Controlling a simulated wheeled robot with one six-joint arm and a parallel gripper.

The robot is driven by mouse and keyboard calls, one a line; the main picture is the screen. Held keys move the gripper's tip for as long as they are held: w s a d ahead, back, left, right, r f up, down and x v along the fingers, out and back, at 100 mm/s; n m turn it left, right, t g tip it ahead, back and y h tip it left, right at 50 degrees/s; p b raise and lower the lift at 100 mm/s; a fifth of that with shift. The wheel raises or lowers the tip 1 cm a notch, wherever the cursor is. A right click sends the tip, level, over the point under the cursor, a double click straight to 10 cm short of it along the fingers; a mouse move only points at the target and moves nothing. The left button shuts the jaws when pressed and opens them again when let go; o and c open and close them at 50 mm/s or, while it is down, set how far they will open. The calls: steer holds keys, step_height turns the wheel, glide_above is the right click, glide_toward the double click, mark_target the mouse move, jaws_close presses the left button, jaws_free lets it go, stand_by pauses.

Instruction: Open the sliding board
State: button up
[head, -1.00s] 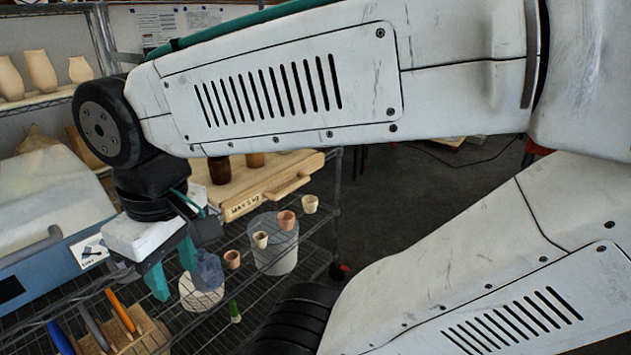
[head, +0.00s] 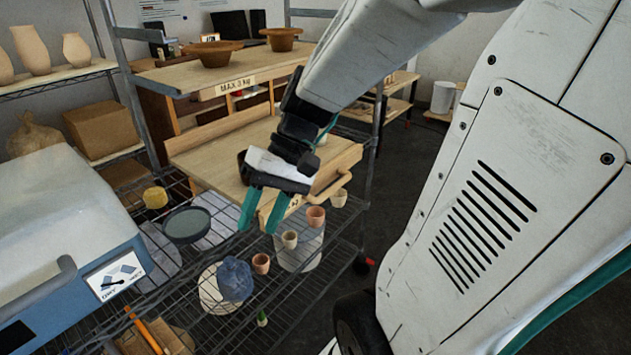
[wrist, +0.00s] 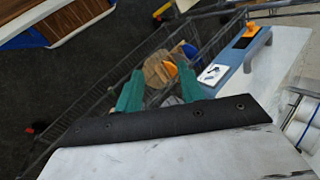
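The sliding board (head: 225,152) is a pale wooden panel under the upper shelf in the head view. It has a rounded wooden handle (head: 335,187) at the right of its front edge. My gripper (head: 262,213) is in front of the board's front edge, left of the handle and apart from it. It hides part of the board and most of its label. In the wrist view my gripper (wrist: 158,95) has its two green fingers spread with nothing between them. I cannot make out the board or handle in that view.
A blue and white box-like appliance (head: 75,225) stands at left. Small pots (head: 316,217), a bucket (head: 300,250) and a blue jar (head: 235,280) are on the wire rack below. Brown bowls (head: 212,52) stand on the upper shelf. A rack post (head: 378,120) rises right of the board.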

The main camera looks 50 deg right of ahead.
steer(key=w+d+f+m+t+y, duration=0.3)
steer(key=w+d+f+m+t, duration=0.15)
steer(key=w+d, duration=0.35)
steer(key=m+t+h, duration=0.9)
steer(key=m+t, duration=0.1)
steer(key=t, duration=0.1)
glide_toward(338, 188)
steer(key=r+x, duration=0.1)
steer(key=x, duration=0.2)
steer(key=shift+w+d+f, duration=0.15)
steer(key=shift+w+f, duration=0.4)
steer(key=shift+f, duration=0.05)
steer(key=x, duration=0.7)
jaws_close()
steer(key=shift+s, duration=0.1)
